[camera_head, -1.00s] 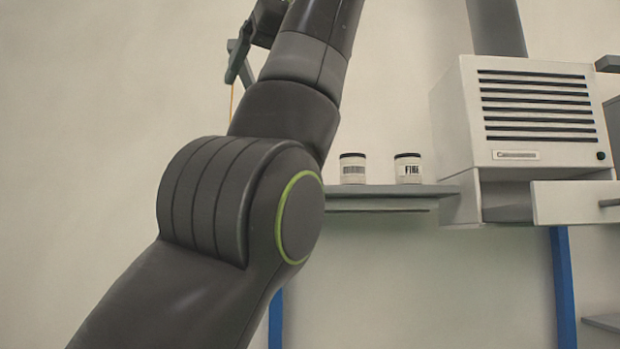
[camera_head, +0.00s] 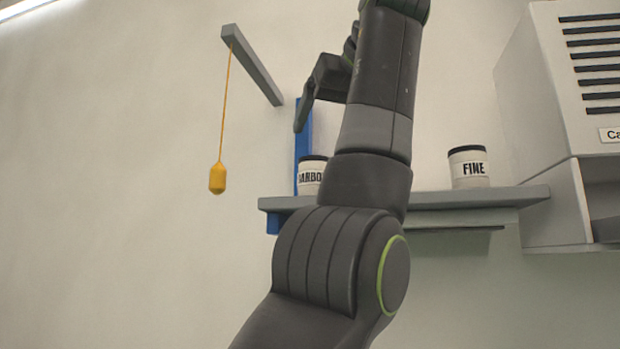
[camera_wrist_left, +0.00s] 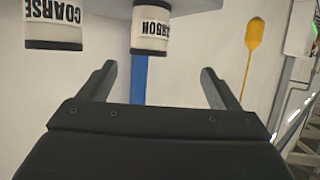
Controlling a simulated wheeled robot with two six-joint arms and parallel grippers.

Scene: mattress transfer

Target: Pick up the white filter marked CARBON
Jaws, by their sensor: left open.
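The white filter marked CARBON (camera_head: 311,176), with a dark lid, stands upright on the shelf; my left arm hides its right part. It also shows upside down near the top of the left wrist view (camera_wrist_left: 150,32), ahead of the jaws and between the finger lines. My left gripper (camera_head: 305,108) is in the air, above the CARBON filter in the head picture. In the left wrist view its two fingers (camera_wrist_left: 158,80) are apart with nothing between them. The right gripper does not show.
A FINE filter (camera_head: 468,168) stands farther right on the grey shelf (camera_head: 480,197). A COARSE filter (camera_wrist_left: 52,26) shows beside CARBON in the wrist view. A yellow weight (camera_head: 217,178) hangs from a grey bar (camera_head: 252,66). A slatted white cabinet (camera_head: 545,120) is at right.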

